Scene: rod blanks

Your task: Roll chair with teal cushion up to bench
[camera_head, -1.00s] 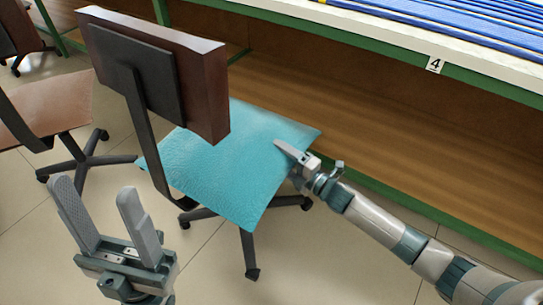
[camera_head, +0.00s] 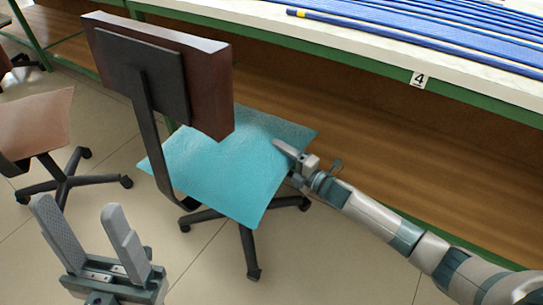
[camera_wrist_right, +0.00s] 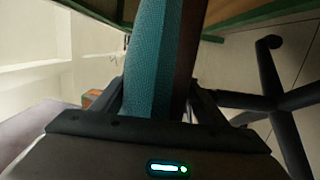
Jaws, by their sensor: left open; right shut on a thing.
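The chair with the teal cushion (camera_head: 225,165) stands in front of the bench (camera_head: 340,50), its dark brown backrest (camera_head: 213,85) toward me. The front of the seat reaches the edge of the open space under the bench top. My right gripper (camera_head: 287,156) is shut on the right edge of the teal cushion. In the right wrist view the teal cushion edge (camera_wrist_right: 150,65) runs between the jaws. My left gripper (camera_head: 88,240) is open and empty at the lower left, apart from the chair. Part of the chair's base is hidden under the seat.
Blue rods (camera_head: 430,35) lie on the bench top. A label "4" (camera_head: 418,80) is on its front edge. A second chair with a brown seat (camera_head: 40,125) stands at the left. The tiled floor (camera_head: 330,265) in front is clear.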

